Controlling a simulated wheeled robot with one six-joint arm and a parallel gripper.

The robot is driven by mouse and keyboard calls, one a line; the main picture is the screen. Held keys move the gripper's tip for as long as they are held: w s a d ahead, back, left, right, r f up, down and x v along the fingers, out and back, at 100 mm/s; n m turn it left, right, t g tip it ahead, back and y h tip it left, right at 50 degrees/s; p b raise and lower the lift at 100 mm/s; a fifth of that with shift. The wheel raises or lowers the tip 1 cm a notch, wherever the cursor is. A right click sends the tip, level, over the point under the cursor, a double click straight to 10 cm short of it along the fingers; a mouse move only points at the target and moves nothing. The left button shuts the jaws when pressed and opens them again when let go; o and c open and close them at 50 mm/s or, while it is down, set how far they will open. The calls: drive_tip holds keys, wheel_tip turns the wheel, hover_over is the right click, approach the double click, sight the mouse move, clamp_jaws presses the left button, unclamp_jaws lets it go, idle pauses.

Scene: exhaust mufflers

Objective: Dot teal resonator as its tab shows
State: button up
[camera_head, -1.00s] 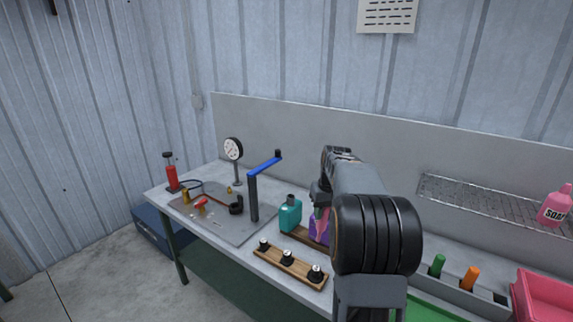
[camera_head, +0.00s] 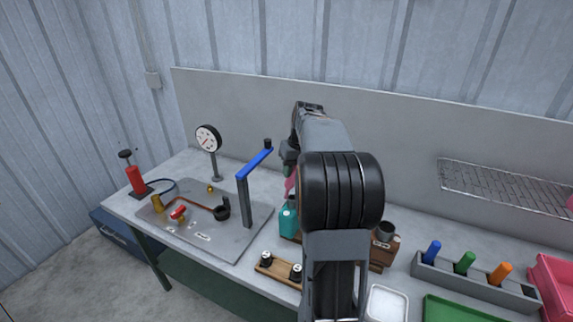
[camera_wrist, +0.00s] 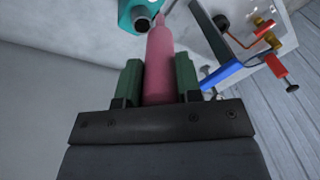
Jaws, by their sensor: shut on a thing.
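The teal resonator (camera_head: 289,222) stands on a wooden base on the bench, partly behind my arm. Its body and dark open end show at the top of the wrist view (camera_wrist: 136,12). No tab on it can be made out. My gripper (camera_wrist: 158,78) has its two green fingers shut on a pink bottle (camera_wrist: 159,60) with a narrow tip. The tip points toward the resonator in the wrist view; I cannot tell whether they touch. In the head view a sliver of the pink bottle (camera_head: 290,184) shows just above the resonator.
A post with a blue handle (camera_head: 254,164) stands left of the resonator on a metal plate (camera_head: 225,243). A wooden rack (camera_head: 278,270) with black-topped pieces is in front. A grey tray (camera_head: 470,284) with blue, green and orange pegs and a pink bin (camera_head: 552,285) are right.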

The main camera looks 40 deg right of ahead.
sight(292, 189)
drive_tip(key=shift+f+b, duration=2.4)
drive_tip(key=shift+f, duration=0.5)
drive_tip(key=shift+s+f, duration=0.1)
drive_tip(key=shift+f, duration=0.5)
drive_tip(key=shift+r, duration=0.15)
drive_tip(key=shift+r+p, duration=2.7)
drive_tip(key=shift+r, duration=0.75)
